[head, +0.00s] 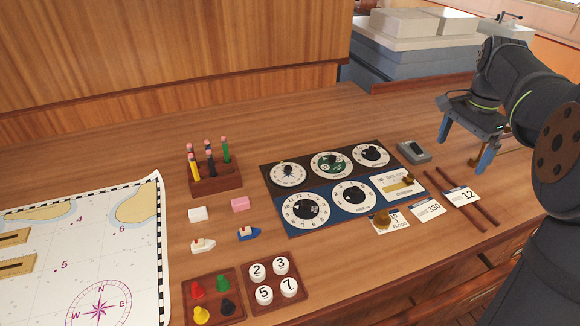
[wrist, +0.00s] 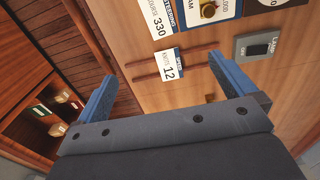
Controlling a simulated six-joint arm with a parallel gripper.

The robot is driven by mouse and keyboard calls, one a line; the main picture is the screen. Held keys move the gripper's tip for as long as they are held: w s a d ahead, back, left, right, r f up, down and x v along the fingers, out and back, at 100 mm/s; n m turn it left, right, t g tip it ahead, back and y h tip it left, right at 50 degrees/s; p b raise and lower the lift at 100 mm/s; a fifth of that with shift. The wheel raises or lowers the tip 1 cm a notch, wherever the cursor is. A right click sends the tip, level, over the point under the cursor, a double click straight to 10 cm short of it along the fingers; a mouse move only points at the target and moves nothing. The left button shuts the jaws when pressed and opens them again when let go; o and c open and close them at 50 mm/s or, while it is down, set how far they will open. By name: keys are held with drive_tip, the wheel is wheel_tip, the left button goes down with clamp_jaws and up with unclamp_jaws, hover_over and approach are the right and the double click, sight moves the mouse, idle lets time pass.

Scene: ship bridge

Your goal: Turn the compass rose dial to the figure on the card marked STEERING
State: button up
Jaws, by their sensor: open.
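The dial with a star-like rose (head: 289,174) is at the back left of the dial panel. Its pointer setting is too small to read. A card reading 330 (head: 427,209) lies in front of the panel; its blue header is hard to read, and the card also shows in the wrist view (wrist: 160,19). A card reading 12 (head: 461,196) lies to its right. Another card (head: 381,224) is partly hidden under a round brass piece (head: 382,215). My gripper (head: 465,141) is open and empty, right of the panel and apart from the dials.
Several other dials stand on the panel (head: 266,178), with a plate with a brass knob (head: 399,187). Dark rods (head: 473,207) lie by the cards. A grey switch box (head: 414,152) is near my gripper. Left are a pen block (head: 215,183), game-piece trays and a chart (head: 90,250).

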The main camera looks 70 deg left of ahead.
idle(0.3)
drive_tip(key=shift+c, duration=1.1)
drive_tip(key=shift+s+a, duration=0.3)
drive_tip(key=c, duration=0.4)
drive_tip(key=shift+n+t, duration=0.3)
drive_tip(key=shift+n, duration=0.6)
drive_tip(key=s+a, duration=0.3)
drive_tip(key=s, duration=0.1)
drive_tip(key=shift+a, duration=0.3)
drive_tip(key=c, duration=0.6)
drive_tip(key=r+n+t+y, duration=0.1)
drive_tip(key=n+y, duration=0.3)
drive_tip(key=n, duration=0.7)
hover_over(288, 168)
drive_tip(key=s+d, duration=0.3)
drive_tip(key=d, duration=0.4)
drive_tip(key=shift+c, duration=0.2)
drive_tip(key=x, duration=1.7)
drive_tip(key=shift+w+a+r, duration=0.1)
drive_tip(key=shift+w+a, duration=0.05)
drive_tip(key=shift+a, duration=0.15)
drive_tip(key=shift+c, duration=0.2)
clamp_jaws()
